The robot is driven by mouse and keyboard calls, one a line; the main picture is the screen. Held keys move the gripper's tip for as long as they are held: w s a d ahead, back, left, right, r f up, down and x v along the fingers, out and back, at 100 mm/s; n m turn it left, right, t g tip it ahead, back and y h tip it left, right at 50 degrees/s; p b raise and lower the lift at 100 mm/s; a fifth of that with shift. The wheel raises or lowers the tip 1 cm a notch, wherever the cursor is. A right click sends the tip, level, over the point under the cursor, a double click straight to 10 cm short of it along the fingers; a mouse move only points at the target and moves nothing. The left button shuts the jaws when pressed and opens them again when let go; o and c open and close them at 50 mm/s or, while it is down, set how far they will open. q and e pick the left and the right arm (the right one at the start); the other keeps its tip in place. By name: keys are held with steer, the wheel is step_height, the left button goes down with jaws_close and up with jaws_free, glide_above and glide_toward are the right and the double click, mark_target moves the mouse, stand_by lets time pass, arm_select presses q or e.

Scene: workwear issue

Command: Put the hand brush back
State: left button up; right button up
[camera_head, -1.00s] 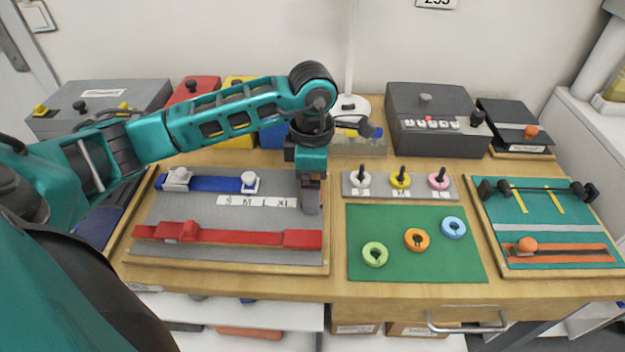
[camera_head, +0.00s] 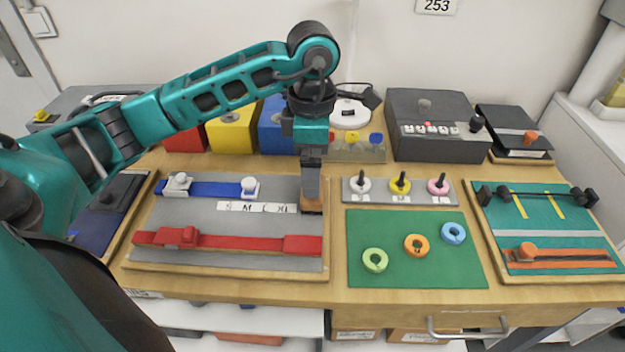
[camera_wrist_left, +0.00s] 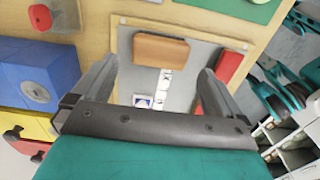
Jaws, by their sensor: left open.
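A brown wooden block, which looks like the hand brush (camera_head: 312,207), lies on the right edge of the grey board (camera_head: 215,225). My left gripper (camera_head: 311,192) points down over it, with its fingers in front of part of it in the head view. In the left wrist view the fingers of my left gripper (camera_wrist_left: 157,80) are apart with nothing between them. The brown block (camera_wrist_left: 160,49) lies beyond the gap there, and I see no contact. Bristles are not visible. My right gripper is not in view.
A blue strap (camera_head: 212,184), size labels and a red strap (camera_head: 230,242) lie on the grey board. A pegged strip (camera_head: 400,190) and a green mat (camera_head: 415,272) with three rings are to the right. Yellow (camera_head: 233,128), red and blue bins stand behind my arm.

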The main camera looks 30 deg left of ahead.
arm_select(q)
step_height(320, 180, up, 6)
steer(key=shift+f, duration=0.1)
steer(key=shift+s+f, duration=0.1)
steer(key=shift+s, duration=0.05)
stand_by(0.5)
